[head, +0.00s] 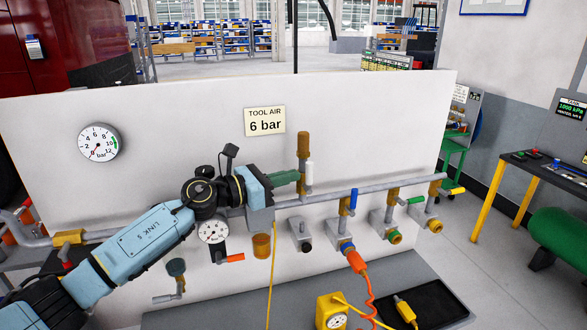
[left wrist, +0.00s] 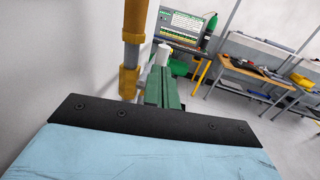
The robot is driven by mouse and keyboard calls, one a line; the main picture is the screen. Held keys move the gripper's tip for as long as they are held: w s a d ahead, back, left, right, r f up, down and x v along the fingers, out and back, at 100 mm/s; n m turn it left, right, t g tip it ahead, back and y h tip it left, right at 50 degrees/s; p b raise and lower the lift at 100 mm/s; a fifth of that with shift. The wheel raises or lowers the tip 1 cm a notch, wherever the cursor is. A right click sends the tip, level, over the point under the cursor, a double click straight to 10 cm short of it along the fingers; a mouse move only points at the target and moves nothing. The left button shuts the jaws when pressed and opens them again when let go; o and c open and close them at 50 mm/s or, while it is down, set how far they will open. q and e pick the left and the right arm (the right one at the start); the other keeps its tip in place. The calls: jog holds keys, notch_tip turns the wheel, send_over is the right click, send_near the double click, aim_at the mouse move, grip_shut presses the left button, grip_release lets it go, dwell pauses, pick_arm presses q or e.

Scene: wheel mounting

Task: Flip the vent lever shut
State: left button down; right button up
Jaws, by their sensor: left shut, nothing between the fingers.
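A short vertical pipe with a brass top (head: 303,146) rises from the long grey pipe on the white panel. A white lever (head: 310,173) stands upright along its right side; it looks like the vent lever, though no label shows. My left gripper (head: 298,178) has its green fingers shut and empty, their tips right by the vertical pipe and white lever. I cannot tell if they touch. In the left wrist view the shut fingers (left wrist: 162,88) lie just right of the brass-ended pipe (left wrist: 135,45), and the lever is mostly hidden. My right gripper is not in view.
The grey pipe (head: 340,196) carries drops with blue (head: 353,199), green (head: 416,200) and yellow (head: 457,191) levers to the right. An orange hose (head: 356,263) hangs below the blue one. A gauge and orange lever (head: 231,258) sit under my left arm.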

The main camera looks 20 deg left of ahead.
aim_at(308, 167)
pick_arm(q)
jog(key=shift+x, duration=0.85)
jog(key=shift+w+d+r, duration=0.2)
jog(key=shift+d+r, duration=0.15)
jog(key=shift+w+d+r, duration=0.2)
jog(key=shift+w+d, duration=0.1)
jog(key=shift+d, duration=0.1)
jog(key=shift+w+d+r, duration=0.2)
jog(key=shift+w+d, duration=0.1)
jog(key=shift+d, duration=0.15)
jog(key=shift+w+d+f+b, duration=0.25)
jog(key=shift+w+d+b, duration=0.35)
jog(key=shift+d, duration=0.3)
jog(key=shift+w+d+f+b, duration=0.25)
jog(key=shift+w+d+b, duration=0.3)
jog(key=shift+d, duration=0.35)
jog(key=shift+w+d+f, duration=0.1)
